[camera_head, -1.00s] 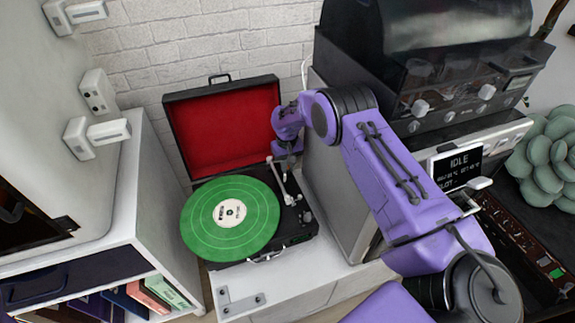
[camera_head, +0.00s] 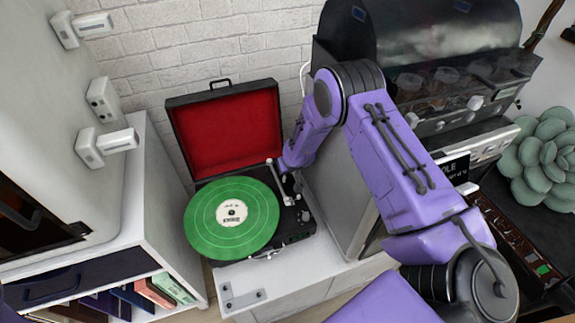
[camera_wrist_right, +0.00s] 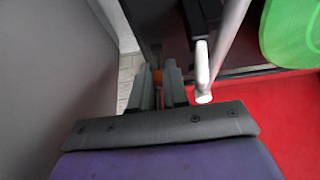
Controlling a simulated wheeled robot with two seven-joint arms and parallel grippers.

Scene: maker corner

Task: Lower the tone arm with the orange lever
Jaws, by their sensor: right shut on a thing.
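The record player (camera_head: 307,226) stands open on the white surface, its red-lined lid (camera_head: 224,131) raised and a green record (camera_head: 252,213) on the platter. The pale tone arm (camera_head: 279,184) lies along the record's right side; it also shows in the wrist view (camera_wrist_right: 229,38). Whether its tip is raised or touching the record, I cannot tell. In the head view my right arm hides the lever. My left gripper is out of view.
A white cabinet (camera_head: 150,185) with handles and books is at the left. A brick wall is behind.

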